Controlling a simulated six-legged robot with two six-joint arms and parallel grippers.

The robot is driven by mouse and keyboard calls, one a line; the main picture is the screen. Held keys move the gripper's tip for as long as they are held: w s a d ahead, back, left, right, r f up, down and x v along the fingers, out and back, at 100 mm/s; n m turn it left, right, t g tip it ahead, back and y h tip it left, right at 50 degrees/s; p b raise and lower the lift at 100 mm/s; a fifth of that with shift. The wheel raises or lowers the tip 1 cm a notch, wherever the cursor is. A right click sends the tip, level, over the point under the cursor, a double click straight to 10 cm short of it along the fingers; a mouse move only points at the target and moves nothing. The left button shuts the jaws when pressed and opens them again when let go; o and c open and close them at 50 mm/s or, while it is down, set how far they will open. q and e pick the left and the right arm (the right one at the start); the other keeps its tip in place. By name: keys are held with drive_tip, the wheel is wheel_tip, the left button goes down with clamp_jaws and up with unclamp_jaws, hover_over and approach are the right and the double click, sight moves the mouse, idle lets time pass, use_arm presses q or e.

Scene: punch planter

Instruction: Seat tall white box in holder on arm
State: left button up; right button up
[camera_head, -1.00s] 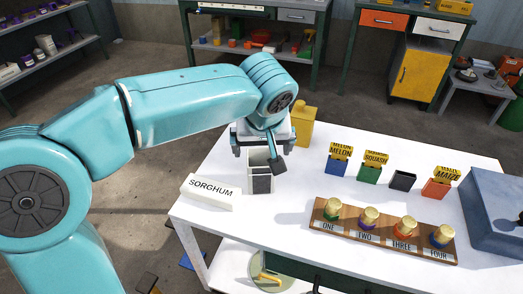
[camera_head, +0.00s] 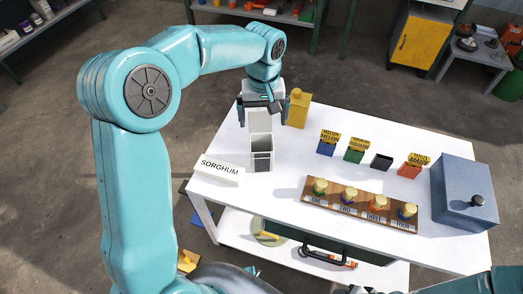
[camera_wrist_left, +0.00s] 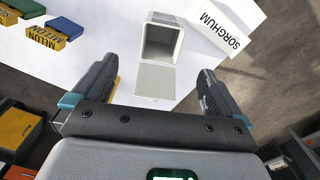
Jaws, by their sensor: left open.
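A tall white box (camera_head: 261,158) stands upright on the white table, with an open top and a grey front. A white panel (camera_head: 260,122) rises at its far side. The wrist view shows the box's hollow mouth (camera_wrist_left: 160,45) and the panel (camera_wrist_left: 155,80). My left gripper (camera_head: 261,106) is open just beyond the box. In the wrist view its two fingers (camera_wrist_left: 158,75) stand apart on either side of the panel, with no contact to be seen. I cannot make out the holder on the arm. My right gripper is out of view.
A white SORGHUM block (camera_head: 219,170) lies left of the box. Small coloured seed boxes (camera_head: 354,152), a wooden rack (camera_head: 346,212) with capped jars and a blue-grey case (camera_head: 464,195) fill the right side.

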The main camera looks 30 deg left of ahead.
use_arm(q)
approach(262, 147)
drive_tip(key=s+d, duration=0.2)
drive_tip(key=s, duration=0.1)
drive_tip(key=shift+f+b, duration=0.2)
drive_tip(key=shift+b, duration=0.1)
drive_tip(key=f, duration=0.5)
drive_tip(key=shift+w+a+f, duration=0.15)
drive_tip(key=shift+a+f, duration=0.05)
drive_tip(key=shift+a, duration=0.05)
drive_tip(key=c, duration=1.2)
wheel_tip(262, 147, up, 20)
drive_tip(key=p, duration=0.2)
drive_tip(key=s+d+f+m+p, duration=0.3)
drive_tip(key=d+f+m, duration=0.4)
drive_tip(key=d+f, duration=0.1)
drive_tip(key=shift+s+d+f+p, duration=0.3)
drive_tip(key=shift+s+d+f, duration=0.1)
drive_tip(key=shift+d, duration=0.05)
